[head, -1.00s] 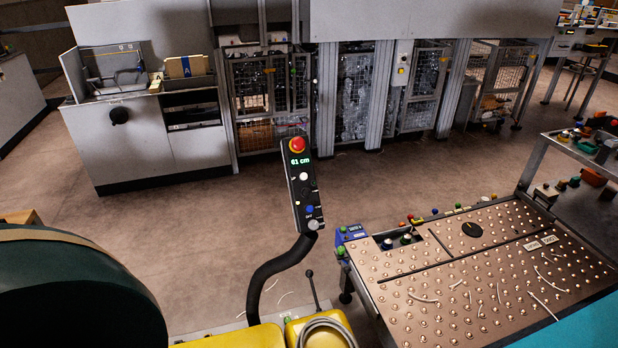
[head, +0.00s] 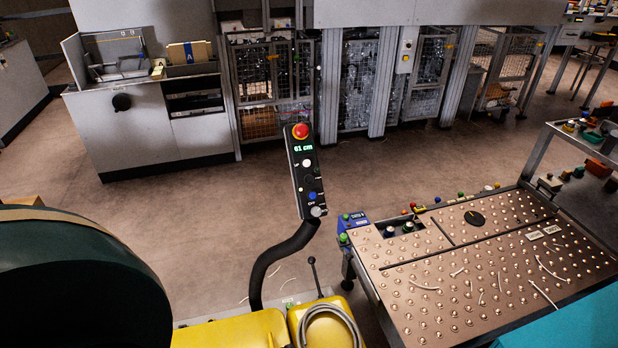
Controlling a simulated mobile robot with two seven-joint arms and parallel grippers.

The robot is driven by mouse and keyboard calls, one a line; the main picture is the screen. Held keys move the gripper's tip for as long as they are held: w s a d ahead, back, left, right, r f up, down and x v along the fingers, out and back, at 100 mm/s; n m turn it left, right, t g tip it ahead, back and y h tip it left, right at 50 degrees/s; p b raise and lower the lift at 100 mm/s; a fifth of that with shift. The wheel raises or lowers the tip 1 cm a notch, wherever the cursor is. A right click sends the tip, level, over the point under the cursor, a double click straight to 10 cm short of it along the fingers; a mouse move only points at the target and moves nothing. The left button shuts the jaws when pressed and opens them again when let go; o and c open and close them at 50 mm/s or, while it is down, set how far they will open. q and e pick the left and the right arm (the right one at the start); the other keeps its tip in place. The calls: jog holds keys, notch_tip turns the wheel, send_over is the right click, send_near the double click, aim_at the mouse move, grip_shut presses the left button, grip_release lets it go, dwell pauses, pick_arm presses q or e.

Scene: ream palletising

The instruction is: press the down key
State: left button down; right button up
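A slim black control pendant (head: 295,185) stands upright, slightly tilted, on a curved black stalk near the middle of the head view. A red mushroom button (head: 300,131) tops it, above a green display (head: 303,148) reading 61 cm. Below are a white key (head: 307,163) with a small label that looks like "UP", a dark key that hardly stands out from the panel, a blue key (head: 312,196) and a grey knob (head: 316,211). The lettering by the dark key is too small to read. Neither of my grippers is in view, and nothing touches the pendant.
A copper-coloured table with studs (head: 450,270) and loose white strips stands at the right. Yellow housings (head: 235,330) with a grey hose and a black lever (head: 314,275) lie below the pendant. A large dark green rounded shape (head: 70,285) fills the lower left. Open floor lies behind the pendant.

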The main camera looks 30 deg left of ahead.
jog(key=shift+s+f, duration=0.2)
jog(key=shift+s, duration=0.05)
